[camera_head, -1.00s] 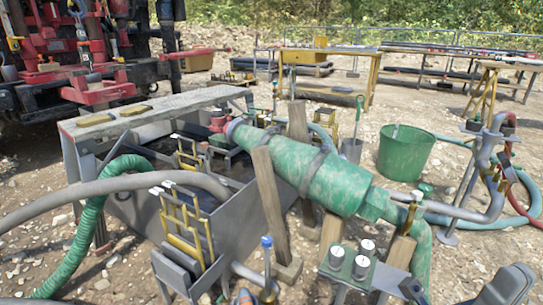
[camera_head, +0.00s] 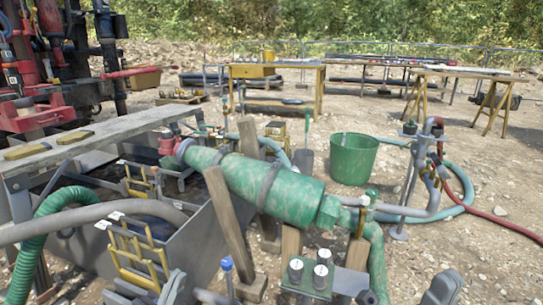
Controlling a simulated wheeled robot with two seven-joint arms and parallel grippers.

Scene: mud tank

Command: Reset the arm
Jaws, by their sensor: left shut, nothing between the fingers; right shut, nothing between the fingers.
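The task names no object beyond my own arms. At the bottom edge of the head view, a grey part of what looks like my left gripper (camera_head: 173,288) shows in front of the mud tank, beside the yellow rack. A grey part of what looks like my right gripper (camera_head: 442,288) shows at the bottom right, over bare ground. Both are shut with nothing held. Most of both arms is cut off by the lower edge of the picture.
A grey metal mud tank (camera_head: 195,240) with a green cylinder (camera_head: 245,180) and wooden posts (camera_head: 228,215) stands close in front. A green bucket (camera_head: 352,160), pipes and a red hose (camera_head: 490,215) lie to the right. Work tables (camera_head: 275,72) stand behind on open gravel.

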